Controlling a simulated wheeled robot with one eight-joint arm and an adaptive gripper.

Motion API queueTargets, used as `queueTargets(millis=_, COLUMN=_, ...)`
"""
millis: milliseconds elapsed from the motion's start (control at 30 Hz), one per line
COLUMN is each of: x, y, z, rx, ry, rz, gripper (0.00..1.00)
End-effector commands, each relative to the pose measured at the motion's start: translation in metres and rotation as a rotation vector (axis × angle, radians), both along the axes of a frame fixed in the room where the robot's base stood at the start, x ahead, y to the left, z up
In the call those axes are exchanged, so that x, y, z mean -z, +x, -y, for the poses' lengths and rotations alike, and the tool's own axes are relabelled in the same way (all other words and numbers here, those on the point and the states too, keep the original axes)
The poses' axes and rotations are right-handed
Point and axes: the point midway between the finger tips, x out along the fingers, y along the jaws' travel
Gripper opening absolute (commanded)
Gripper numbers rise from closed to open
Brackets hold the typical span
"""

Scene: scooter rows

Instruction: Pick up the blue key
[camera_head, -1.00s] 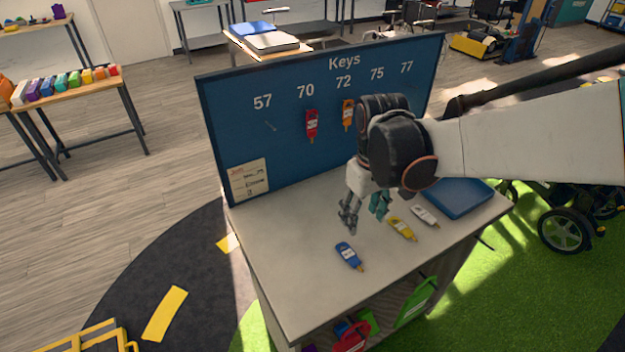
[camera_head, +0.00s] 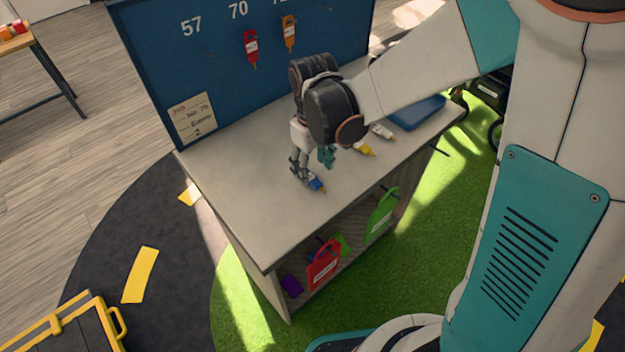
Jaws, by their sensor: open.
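The blue key (camera_head: 316,184) lies on the light grey top of the key bench (camera_head: 240,190), in front of the blue key board (camera_head: 150,60). My gripper (camera_head: 312,172) points down right at the key, with its fingers open. The fingers hide part of the key, and I cannot tell whether they touch it. A yellow key (camera_head: 365,149) and a white key (camera_head: 382,132) lie on the bench to the right of my gripper.
A red key (camera_head: 251,47) and an orange key (camera_head: 289,32) hang on the board. A blue tray (camera_head: 417,113) sits at the bench's right end. Coloured tags, one red (camera_head: 323,265), stand on the shelf below. The bench's left part is clear.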

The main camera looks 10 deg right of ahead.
Motion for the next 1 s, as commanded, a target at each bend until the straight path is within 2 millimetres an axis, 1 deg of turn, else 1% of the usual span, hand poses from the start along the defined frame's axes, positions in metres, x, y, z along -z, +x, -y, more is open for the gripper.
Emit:
queueTargets(millis=33, x=0.011, y=-0.002, z=-0.001, rx=-0.001, ry=0.0, rz=0.0, gripper=0.53)
queueTargets(millis=200, x=0.034, y=-0.003, z=-0.002, rx=0.0, ry=0.0, rz=0.0, gripper=0.53)
queueTargets(millis=300, x=0.037, y=-0.003, z=-0.001, rx=0.0, ry=0.0, rz=0.0, gripper=0.53)
queueTargets(millis=467, x=0.036, y=-0.004, z=-0.001, rx=0.0, ry=0.0, rz=0.0, gripper=0.53)
queueTargets(millis=633, x=0.036, y=-0.004, z=-0.001, rx=0.0, ry=0.0, rz=0.0, gripper=0.18)
queueTargets(millis=667, x=0.036, y=-0.004, z=-0.001, rx=0.0, ry=0.0, rz=0.0, gripper=0.16)
queueTargets(millis=1000, x=0.035, y=-0.003, z=-0.001, rx=0.0, ry=0.0, rz=0.0, gripper=0.16)
